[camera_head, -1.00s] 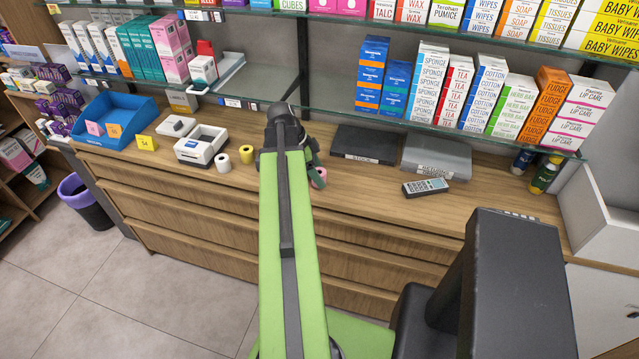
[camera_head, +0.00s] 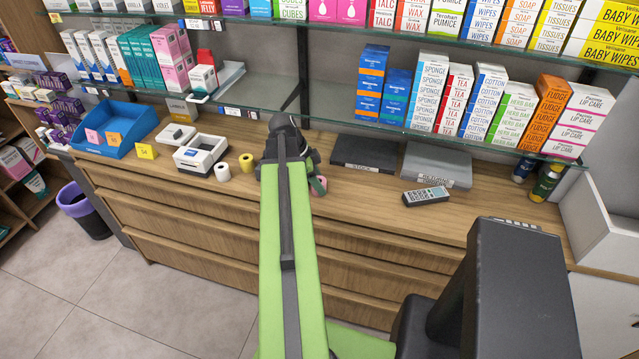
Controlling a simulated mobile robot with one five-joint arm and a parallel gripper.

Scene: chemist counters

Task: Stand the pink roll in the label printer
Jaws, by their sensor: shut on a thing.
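I cannot tell whether the roll touches the counter. A white roll (camera_head: 222,172) and a yellow roll (camera_head: 246,162) stand between the printer and my gripper.
A blue bin (camera_head: 118,130) with price cards stands at the left. A black tray (camera_head: 364,153), a grey tray (camera_head: 436,165) and a remote-like handset (camera_head: 425,196) lie to the right. A glass shelf (camera_head: 420,135) with boxes overhangs the counter's back.

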